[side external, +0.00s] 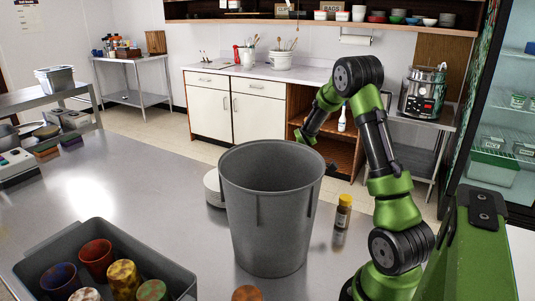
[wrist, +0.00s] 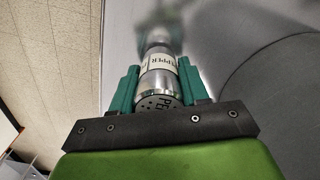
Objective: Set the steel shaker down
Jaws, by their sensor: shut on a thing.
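The steel shaker (wrist: 158,84) is a shiny cylinder with a pale label reading PEPPER and a holed end facing the wrist camera. My gripper (wrist: 159,78) is shut on it, with one teal finger on each side. A blurred reflection of shaker and fingers shows in the steel counter beyond its far end. I cannot tell whether that end touches the counter. In the side view the shaker and my fingertips are hidden behind the large grey bin (side external: 268,215). The steel counter (side external: 150,185) stretches across the front.
The bin's curved wall (wrist: 285,95) stands close on the right in the wrist view. A brown bottle with a yellow cap (side external: 343,212) stands right of the bin, and a white round thing (side external: 212,188) left of it. A grey tub (side external: 50,245) holds several coloured cups.

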